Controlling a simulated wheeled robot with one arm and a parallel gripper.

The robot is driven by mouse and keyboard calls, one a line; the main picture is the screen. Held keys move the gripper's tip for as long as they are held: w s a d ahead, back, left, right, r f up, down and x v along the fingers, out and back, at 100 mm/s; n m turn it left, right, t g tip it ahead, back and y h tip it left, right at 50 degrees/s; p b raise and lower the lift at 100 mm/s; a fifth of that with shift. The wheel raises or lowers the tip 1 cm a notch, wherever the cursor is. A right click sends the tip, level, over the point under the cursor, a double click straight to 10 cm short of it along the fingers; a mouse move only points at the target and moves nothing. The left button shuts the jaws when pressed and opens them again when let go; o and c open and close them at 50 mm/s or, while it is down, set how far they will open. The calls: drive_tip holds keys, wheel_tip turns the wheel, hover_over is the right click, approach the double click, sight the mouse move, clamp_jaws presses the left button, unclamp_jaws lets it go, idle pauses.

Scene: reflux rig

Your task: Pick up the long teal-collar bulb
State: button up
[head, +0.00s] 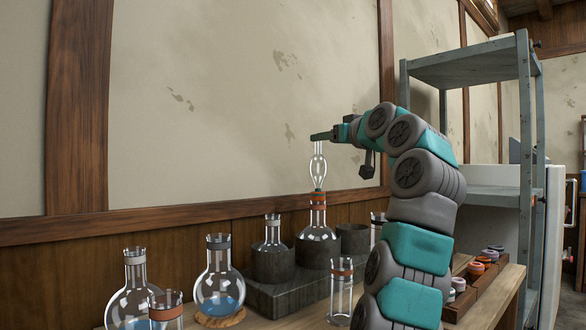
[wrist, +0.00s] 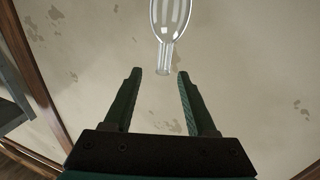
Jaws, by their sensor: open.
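A clear glass bulb (head: 318,166) with a long narrow neck stands upright on the orange-collared flask (head: 318,232); a teal band shows at its lower end. My gripper (head: 321,136) is at the top of its neck, reaching in from the right. In the wrist view the glass bulb (wrist: 170,22) enters from the top edge. Its tube end appears between the open fingertips of my gripper (wrist: 159,72), with space on both sides. The teal band is out of the wrist view.
A dark block (head: 285,298) holds the flask and a smaller grey-collared flask (head: 271,234). A flask with blue liquid (head: 219,285) stands left on a cork ring. A clear tube (head: 341,290) stands in front. A metal shelf (head: 470,63) rises at right. The wall is close behind.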

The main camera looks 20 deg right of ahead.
drive_tip(key=w+a+p, duration=0.1)
drive_tip(key=w+p, duration=0.1)
drive_tip(key=w, duration=0.5)
drive_tip(key=shift+f, duration=0.4)
drive_tip(key=shift+c, duration=0.3)
clamp_jaws()
